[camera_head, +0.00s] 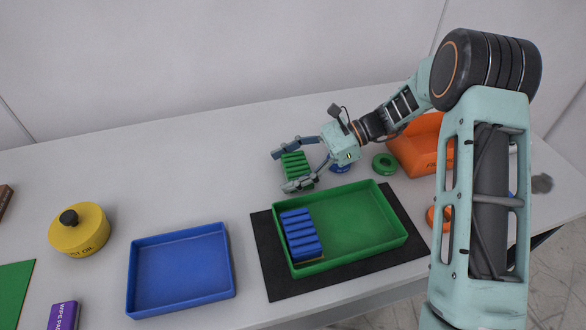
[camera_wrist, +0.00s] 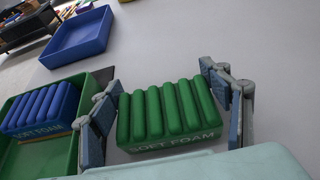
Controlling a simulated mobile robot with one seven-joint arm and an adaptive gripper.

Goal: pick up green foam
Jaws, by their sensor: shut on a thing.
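The green foam (camera_head: 297,169) is a ribbed block between the two fingers of my gripper (camera_head: 289,170), behind the green tray in the head view. In the wrist view the green foam (camera_wrist: 172,112) shows "SOFT FOAM" lettering on its near side. The fingers of my gripper (camera_wrist: 165,110) stand at its left and right ends, shut on it. A small gap seems to show at the right finger in the wrist view. I cannot tell whether the foam is lifted or rests on the table.
The green tray (camera_head: 365,221) on a black mat (camera_head: 268,250) holds a blue ribbed foam (camera_head: 302,234). An empty blue tray (camera_head: 181,270) lies to its left, then a yellow tin (camera_head: 78,231). An orange case (camera_head: 418,147) and a green ring (camera_head: 385,163) lie right of my gripper.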

